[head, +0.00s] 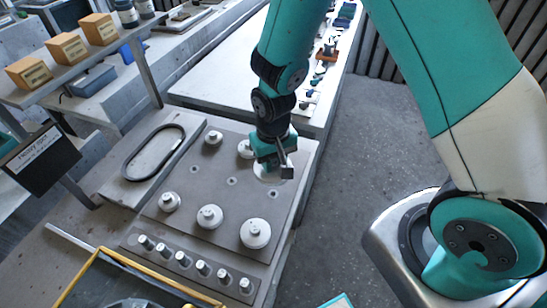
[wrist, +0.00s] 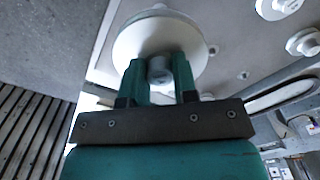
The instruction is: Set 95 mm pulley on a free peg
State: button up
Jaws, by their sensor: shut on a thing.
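My gripper (head: 274,164) is over the far right corner of the grey board (head: 222,165). In the wrist view my gripper (wrist: 160,78) is shut on the hub of a large white pulley (wrist: 136,40), its disc beyond the fingertips. In the head view this pulley (head: 262,176) is partly hidden by my gripper; I cannot tell whether it touches the board. No size mark is readable. Other white pulleys stand on the board, the largest (head: 255,233) at the front right. A row of several short metal pegs (head: 203,268) along the front strip is bare.
A black belt loop (head: 153,152) lies on a plate left of the board. A yellow-edged tray (head: 95,268) is at the front. A shelf with cardboard boxes (head: 67,47) stands at the left. A pale bench (head: 225,80) with small parts lies behind. Floor at the right is open.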

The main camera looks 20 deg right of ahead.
jog(key=b, duration=0.5)
send_over(273, 191)
jog(key=shift+f, duration=3.9)
jog(key=shift+s+f+b, duration=0.1)
jog(key=shift+f+b, duration=0.3)
jog(key=shift+b, duration=0.05)
jog(key=shift+f, duration=0.3)
jog(key=shift+f, duration=0.1)
jog(key=shift+f+b, duration=0.4)
jog(key=shift+b, duration=0.15)
jog(key=o, duration=1)
jog(key=shift+r, duration=0.15)
